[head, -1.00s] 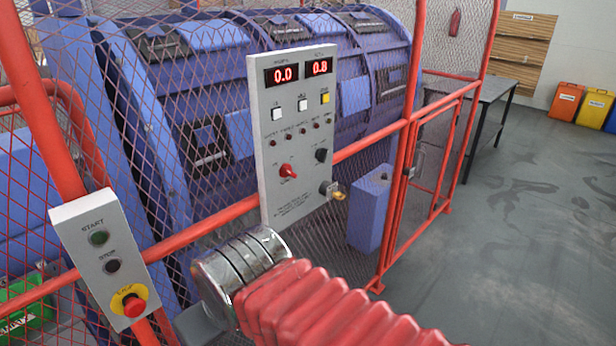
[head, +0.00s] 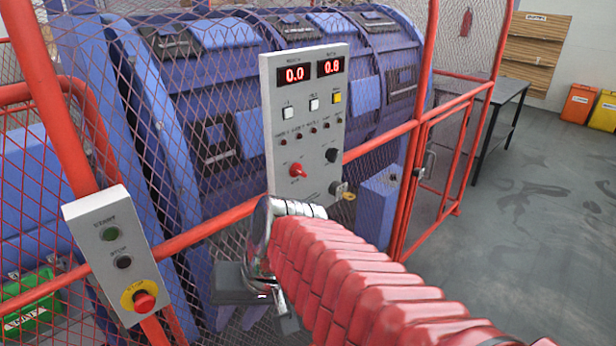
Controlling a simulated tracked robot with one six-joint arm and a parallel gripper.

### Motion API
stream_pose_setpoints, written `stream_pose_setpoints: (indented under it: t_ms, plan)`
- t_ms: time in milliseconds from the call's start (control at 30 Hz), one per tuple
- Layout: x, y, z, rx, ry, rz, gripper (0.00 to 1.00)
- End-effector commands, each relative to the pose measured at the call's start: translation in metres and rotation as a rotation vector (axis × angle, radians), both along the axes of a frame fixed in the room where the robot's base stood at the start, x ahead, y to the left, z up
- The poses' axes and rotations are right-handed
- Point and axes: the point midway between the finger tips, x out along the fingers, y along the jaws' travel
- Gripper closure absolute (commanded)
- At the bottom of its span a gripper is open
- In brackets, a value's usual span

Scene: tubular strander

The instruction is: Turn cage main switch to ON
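The grey control panel (head: 304,125) is fixed to the red cage frame and faces me. It carries a red rotary switch (head: 298,170), a black knob (head: 332,154) and a yellow-handled switch (head: 345,193) at its lower right. The labels are too small to read, so I cannot tell which is the cage main switch. My gripper (head: 258,298) is at the end of the red-sleeved arm, below the panel and apart from its switches in the picture. Only its dark grey parts show; the chrome wrist and sleeve hide some of it, and its opening is unclear.
A START/STOP box (head: 118,255) with a red emergency button (head: 144,300) is on the left post. Red mesh fencing (head: 230,220) stands before the blue strander drum. A blue box (head: 380,207) stands right of the panel. The grey floor (head: 540,220) at right is clear.

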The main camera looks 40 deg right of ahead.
Motion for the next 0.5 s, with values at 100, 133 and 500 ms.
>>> stream_pose_setpoints:
  t_ms: [100, 133, 500]
  plan:
    - [0.010, -0.011, -0.004, 0.121, 0.026, -0.119, 0.73]
    - [0.013, -0.014, -0.005, 0.152, 0.030, -0.148, 0.73]
    - [0.045, -0.063, 0.003, 0.547, 0.007, -0.506, 0.73]
